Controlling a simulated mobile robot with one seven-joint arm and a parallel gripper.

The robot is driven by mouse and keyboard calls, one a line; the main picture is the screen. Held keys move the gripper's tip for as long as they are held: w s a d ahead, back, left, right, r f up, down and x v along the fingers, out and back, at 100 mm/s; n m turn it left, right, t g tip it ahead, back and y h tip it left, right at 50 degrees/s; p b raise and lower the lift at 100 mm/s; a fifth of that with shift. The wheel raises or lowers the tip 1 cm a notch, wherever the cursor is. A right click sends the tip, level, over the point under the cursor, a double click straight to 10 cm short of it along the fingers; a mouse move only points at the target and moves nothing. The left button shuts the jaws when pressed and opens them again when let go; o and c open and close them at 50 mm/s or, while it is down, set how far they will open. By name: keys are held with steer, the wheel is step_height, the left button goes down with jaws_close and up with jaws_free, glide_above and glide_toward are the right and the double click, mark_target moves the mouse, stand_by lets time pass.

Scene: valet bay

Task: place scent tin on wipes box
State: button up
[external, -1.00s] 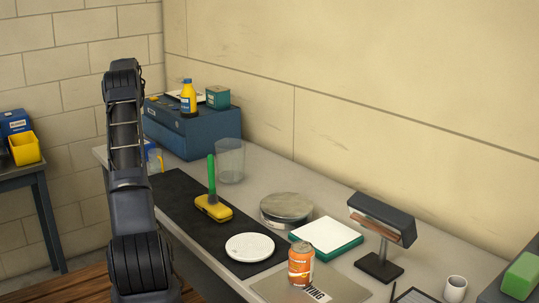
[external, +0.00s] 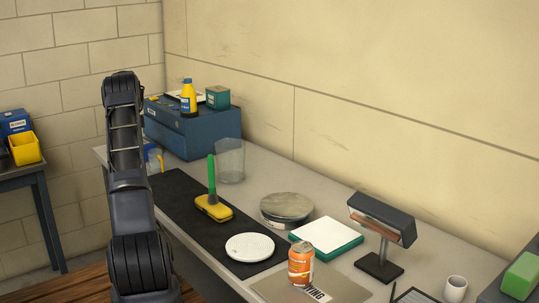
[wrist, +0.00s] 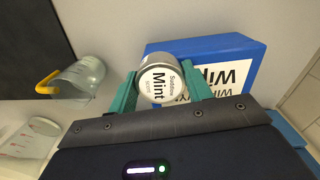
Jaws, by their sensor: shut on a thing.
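The scent tin (wrist: 158,81), a small round silver tin with a white "Mint" label, is held between the teal fingers of my gripper (wrist: 160,90) in the wrist view. The wipes box (wrist: 222,83), blue with a white lettered panel, lies just beside and partly behind the tin in that view. The tin overlaps the box's left edge in the picture; I cannot tell whether they touch. In the external view my arm hides the gripper and tin, and the box cannot be made out clearly.
A clear jug with a yellow handle (wrist: 78,80) and a clear tumbler (wrist: 32,138) stand left of the gripper in the wrist view. The blue toolbox (external: 190,135) stands by the wall. The dark mat (external: 180,190) holds a yellow brush (external: 213,208) and white disc (external: 249,247).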

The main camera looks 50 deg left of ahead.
steer(key=shift+f, duration=0.1)
steer(key=o, duration=1)
step_height(320, 180, up, 12)
steer(key=shift+r, duration=0.1)
steer(key=shift+w+d, duration=0.1)
